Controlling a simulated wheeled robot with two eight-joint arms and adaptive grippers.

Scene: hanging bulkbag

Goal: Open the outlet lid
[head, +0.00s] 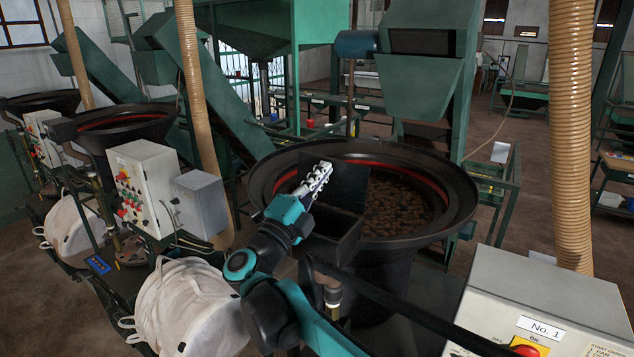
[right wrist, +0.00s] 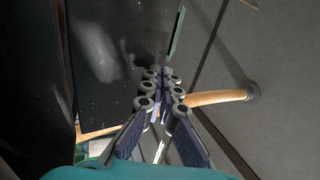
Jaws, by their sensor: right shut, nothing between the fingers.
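The outlet lid (head: 345,187) looks like a flat black plate standing up at the near rim of the round black hopper (head: 462,200), above the black outlet chute (head: 330,232). My right gripper (head: 324,170) is just left of the plate's upper part, with its fingers shut and nothing between them. In the right wrist view my right gripper (right wrist: 165,75) points along a large dark scuffed surface (right wrist: 115,40), which appears to be the plate. I cannot tell whether the fingers touch it. My left gripper is not in view.
The hopper holds brown lumpy material (head: 395,207). A grey control box labelled No. 1 (head: 545,300) stands at the lower right, and another control box (head: 150,185) at the left. White bags (head: 185,310) hang at the lower left. A tan hose (head: 572,130) rises at the right.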

